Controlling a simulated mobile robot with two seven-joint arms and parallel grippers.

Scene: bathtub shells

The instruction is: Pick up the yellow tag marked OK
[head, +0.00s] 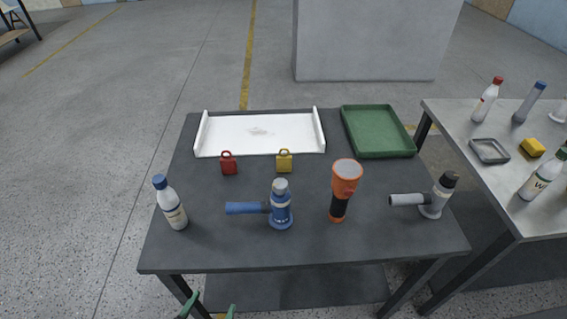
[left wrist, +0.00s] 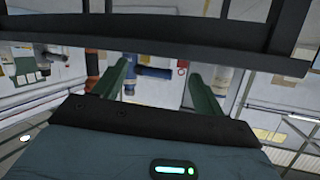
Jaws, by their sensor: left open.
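The yellow tag (head: 284,163) stands on the dark table (head: 200,252), at the front edge of the white tray. It has a loop on top; its marking is too small to read. A similar red tag (head: 228,166) stands to its left. My left gripper (head: 207,312) shows only its green fingertips at the bottom edge of the head view, in front of the table and well short of the tag. In the left wrist view its two fingers (left wrist: 161,88) are apart with nothing held between them. My right gripper is not in view.
A blue valve (head: 281,208) and an orange flashlight (head: 343,185) stand nearer than the yellow tag. A white bottle (head: 172,206) is at left, a grey valve (head: 434,198) at right. Behind are the white tray (head: 260,132) and a green tray (head: 378,130).

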